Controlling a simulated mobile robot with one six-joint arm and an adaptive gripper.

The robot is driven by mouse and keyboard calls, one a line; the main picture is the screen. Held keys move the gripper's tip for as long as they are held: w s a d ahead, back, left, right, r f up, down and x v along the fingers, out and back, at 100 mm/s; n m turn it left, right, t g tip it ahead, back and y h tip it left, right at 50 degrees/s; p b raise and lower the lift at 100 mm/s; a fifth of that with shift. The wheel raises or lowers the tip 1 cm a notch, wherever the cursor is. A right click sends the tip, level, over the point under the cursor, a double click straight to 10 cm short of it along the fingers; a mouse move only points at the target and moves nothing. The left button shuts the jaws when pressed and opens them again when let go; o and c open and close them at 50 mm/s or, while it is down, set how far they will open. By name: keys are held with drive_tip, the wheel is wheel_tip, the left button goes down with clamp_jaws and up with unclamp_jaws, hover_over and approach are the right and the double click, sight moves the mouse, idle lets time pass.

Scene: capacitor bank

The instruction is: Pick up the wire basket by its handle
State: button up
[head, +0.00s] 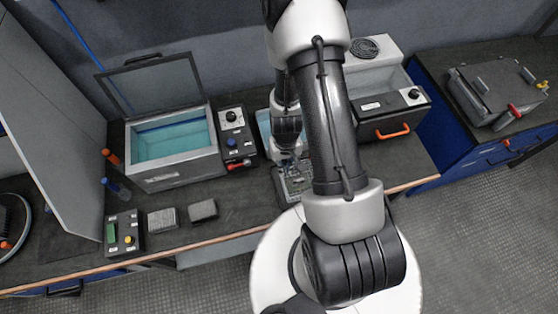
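A small dark tray-like thing (293,187), which seems to be the wire basket, sits on the dark bench top close to its front edge. My arm link covers its right side, and its handle cannot be made out. My gripper (291,164) points down just above or at its back edge. The fingers are small and dark against the bench, so I cannot tell whether they are open, shut or touching the basket.
An open-lidded tank of teal liquid (172,140) and a control box (236,137) stand left of my gripper. A white machine with an orange handle (393,132) stands right. Two grey blocks (203,210) (162,221) and a button box (125,233) lie front left.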

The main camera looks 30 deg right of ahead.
wheel_tip(320, 180, down, 17)
drive_tip(key=b, duration=1.7)
drive_tip(key=shift+f, duration=0.15)
drive_tip(key=shift+c, duration=0.2)
clamp_jaws()
wheel_tip(320, 180, up, 10)
drive_tip(key=p, duration=1)
